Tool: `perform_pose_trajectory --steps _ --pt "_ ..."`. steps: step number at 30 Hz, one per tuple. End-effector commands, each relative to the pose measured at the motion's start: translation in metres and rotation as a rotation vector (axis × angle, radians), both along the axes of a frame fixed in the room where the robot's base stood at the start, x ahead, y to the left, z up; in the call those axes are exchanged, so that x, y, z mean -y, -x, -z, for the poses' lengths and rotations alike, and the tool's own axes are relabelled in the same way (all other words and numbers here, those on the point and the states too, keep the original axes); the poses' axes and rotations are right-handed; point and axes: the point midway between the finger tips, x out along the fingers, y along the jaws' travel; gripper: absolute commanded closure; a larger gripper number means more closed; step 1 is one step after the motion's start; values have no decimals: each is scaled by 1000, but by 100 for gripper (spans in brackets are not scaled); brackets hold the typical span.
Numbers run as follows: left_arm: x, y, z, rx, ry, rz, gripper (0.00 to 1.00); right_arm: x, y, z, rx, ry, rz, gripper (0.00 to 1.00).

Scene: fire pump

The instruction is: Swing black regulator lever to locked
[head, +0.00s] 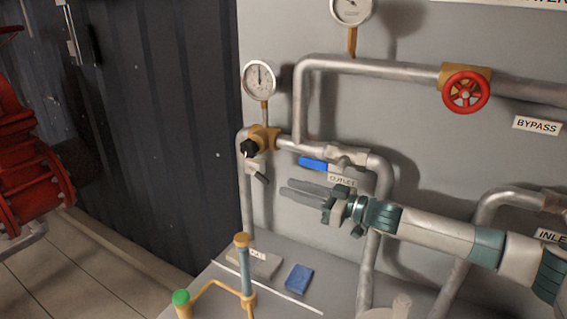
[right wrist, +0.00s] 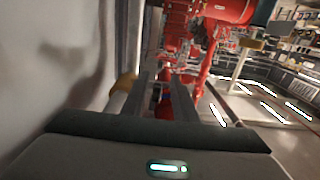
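The brass regulator (head: 265,137) sits on the silver pipe below a round gauge, with a black knob (head: 249,148) on its left front. Just under it is a small pale block with a short dark lever (head: 261,178), pointing down and right. I cannot tell its exact setting. My right gripper (head: 284,190) comes in from the right, fingers pointing left, a little right of and below that lever, apparently not touching it. In the right wrist view, the fingers (right wrist: 162,95) are apart and nothing is clearly held between them. My left gripper is not in view.
A blue-handled valve (head: 313,164) is just above my right gripper, beside the outlet label. Pipes (head: 378,230) run behind my right arm. A blue block (head: 299,278) and a brass-and-teal fitting (head: 244,265) are on the ledge below. A red wheel valve (head: 465,92) is upper right.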

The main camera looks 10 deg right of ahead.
Motion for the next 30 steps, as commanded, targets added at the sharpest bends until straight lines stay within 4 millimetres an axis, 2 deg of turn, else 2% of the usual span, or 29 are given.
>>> perform_pose_trajectory --steps 4,17,23,30 --pt "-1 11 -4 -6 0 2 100 -3 4 -2 -14 14 -9 73" --pt "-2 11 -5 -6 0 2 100 -5 3 -1 -14 14 -10 73" --pt "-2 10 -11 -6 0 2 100 -17 -5 -2 -14 14 -10 73" --pt "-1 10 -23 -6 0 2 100 -43 -22 -2 -14 14 -11 73"
